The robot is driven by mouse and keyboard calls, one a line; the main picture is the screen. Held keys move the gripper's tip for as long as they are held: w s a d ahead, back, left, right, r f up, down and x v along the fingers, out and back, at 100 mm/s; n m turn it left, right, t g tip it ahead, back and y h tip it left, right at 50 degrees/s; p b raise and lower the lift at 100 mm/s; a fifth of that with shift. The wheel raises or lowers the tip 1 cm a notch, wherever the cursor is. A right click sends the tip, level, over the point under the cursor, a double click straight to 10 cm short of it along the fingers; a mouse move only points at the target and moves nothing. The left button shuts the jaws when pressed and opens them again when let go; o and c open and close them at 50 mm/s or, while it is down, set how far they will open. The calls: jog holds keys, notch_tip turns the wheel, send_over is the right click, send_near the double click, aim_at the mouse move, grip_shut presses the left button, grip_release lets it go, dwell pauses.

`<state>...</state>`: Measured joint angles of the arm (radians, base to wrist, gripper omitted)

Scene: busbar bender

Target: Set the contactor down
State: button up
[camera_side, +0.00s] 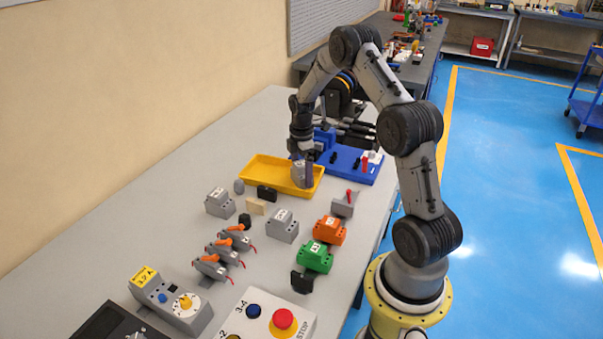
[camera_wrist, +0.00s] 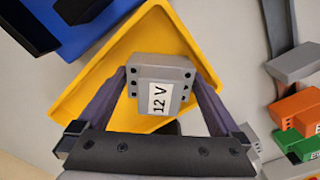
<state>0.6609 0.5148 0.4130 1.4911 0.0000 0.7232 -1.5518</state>
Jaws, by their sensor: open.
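A grey block-shaped contactor labelled "12 V" (camera_wrist: 160,85) is between the fingers of my gripper (camera_wrist: 163,75) in the wrist view. The fingers stand on either side of it, and the jaws are open. In the side view the contactor (camera_side: 303,176) is at the right part of the yellow tray (camera_side: 262,169), under my gripper (camera_side: 302,158). The tray's rim shows around it in the wrist view (camera_wrist: 75,92). I cannot tell whether its underside touches the tray floor.
A blue fixture (camera_side: 350,163) stands right behind the tray. In front are grey blocks (camera_side: 282,226), an orange block (camera_side: 329,230), a green block (camera_side: 314,257) and several grey parts with orange levers (camera_side: 224,248). A control box with a red stop button (camera_side: 283,319) is nearest.

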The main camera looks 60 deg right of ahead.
aim_at(302, 163)
notch_tip(302, 163, up, 11)
jog(key=shift+f, duration=0.2)
jog(key=shift+a+r, duration=0.15)
jog(key=shift+r, duration=0.5)
jog(key=s+a+r+m+t+h, duration=0.1)
jog(key=s+a+r+m, duration=0.15)
jog(key=a+r, duration=0.55)
jog(key=s+a+r+m+t, duration=0.2)
jog(key=s+a+r, duration=0.25)
jog(key=a, duration=0.55)
jog(key=s+a+m+t+y, duration=0.1)
jog(key=s+a+m, duration=0.4)
jog(key=s+a, duration=0.5)
jog(key=s+t, duration=0.1)
jog(key=s, duration=0.2)
jog(key=shift+s+a+m+t, duration=0.25)
jog(key=shift+s+m+t, duration=0.05)
jog(key=shift+s+m, duration=0.05)
